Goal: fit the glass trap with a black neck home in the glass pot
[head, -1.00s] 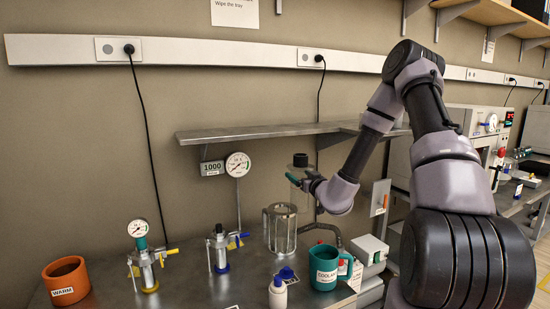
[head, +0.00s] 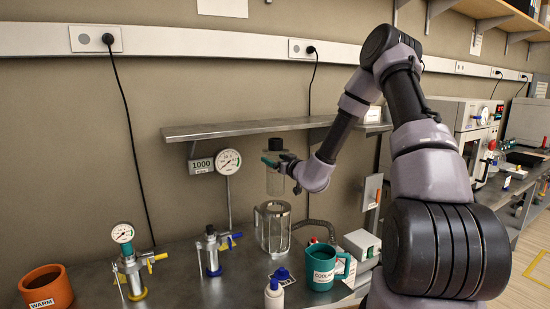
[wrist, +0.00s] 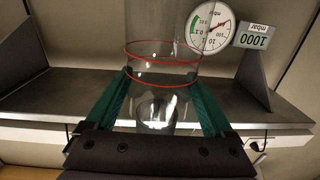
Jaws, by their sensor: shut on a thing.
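The clear glass trap (head: 275,183) hangs upright in the head view, its black neck (head: 275,145) at the top. My gripper (head: 279,163) is shut on it just below the neck, coming from the right. In the wrist view the trap's clear wall (wrist: 163,62) with red rings shows between the green fingers of my gripper (wrist: 162,80). The glass pot (head: 272,232) stands on the bench directly below the trap in the head view.
A steel shelf (head: 235,129) with a gauge (head: 228,161) under it runs behind the trap. A teal mug (head: 322,270) and a white bottle (head: 274,294) stand in front of the pot. Two valve fittings and an orange pot (head: 46,289) stand to the left.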

